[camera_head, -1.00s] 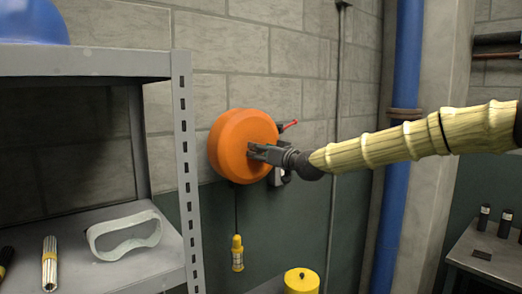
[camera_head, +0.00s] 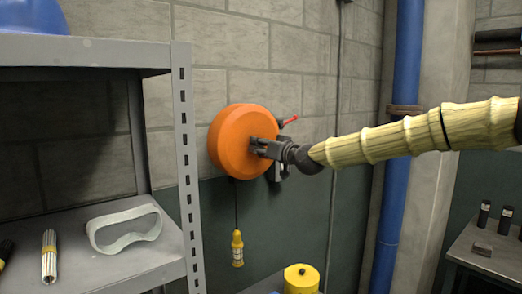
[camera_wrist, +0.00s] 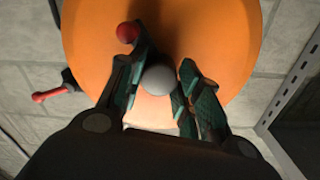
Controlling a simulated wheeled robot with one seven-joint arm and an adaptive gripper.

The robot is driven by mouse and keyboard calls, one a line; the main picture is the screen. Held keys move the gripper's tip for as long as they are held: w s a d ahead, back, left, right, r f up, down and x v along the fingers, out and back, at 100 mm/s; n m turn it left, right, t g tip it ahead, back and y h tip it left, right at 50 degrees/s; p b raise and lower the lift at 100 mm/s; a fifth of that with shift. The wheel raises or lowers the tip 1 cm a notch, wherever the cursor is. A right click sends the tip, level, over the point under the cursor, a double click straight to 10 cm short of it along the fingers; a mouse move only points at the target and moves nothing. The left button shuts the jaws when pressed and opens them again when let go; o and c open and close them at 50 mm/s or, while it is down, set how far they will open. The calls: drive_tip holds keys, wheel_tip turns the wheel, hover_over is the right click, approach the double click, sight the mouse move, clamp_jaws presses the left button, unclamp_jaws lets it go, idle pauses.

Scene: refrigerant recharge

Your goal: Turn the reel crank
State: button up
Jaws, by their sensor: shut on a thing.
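The orange round reel (camera_head: 230,141) is mounted on the block wall in the head view. It also fills much of the wrist view (camera_wrist: 225,40). My gripper (camera_head: 258,146) is at the reel's front face, towards its right side. In the wrist view, my gripper's fingers (camera_wrist: 160,85) stand on both sides of a grey round knob (camera_wrist: 155,79), which I take to be the crank's handle. A red ball (camera_wrist: 128,32) sits beside the left finger. The crank's arm is mostly hidden by the fingers.
A red-tipped lever (camera_head: 290,121) sticks out right of the reel. A yellow work lamp (camera_head: 237,248) hangs below it. A grey metal shelf (camera_head: 110,55) with clear goggles (camera_head: 125,228) stands close on the left. A blue pipe (camera_head: 400,120) runs upright at the right.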

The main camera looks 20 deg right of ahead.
drive_tip(key=shift+f, duration=0.1)
drive_tip(key=o, duration=1)
drive_tip(key=shift+o, duration=0.2)
drive_tip(key=v, duration=1.2)
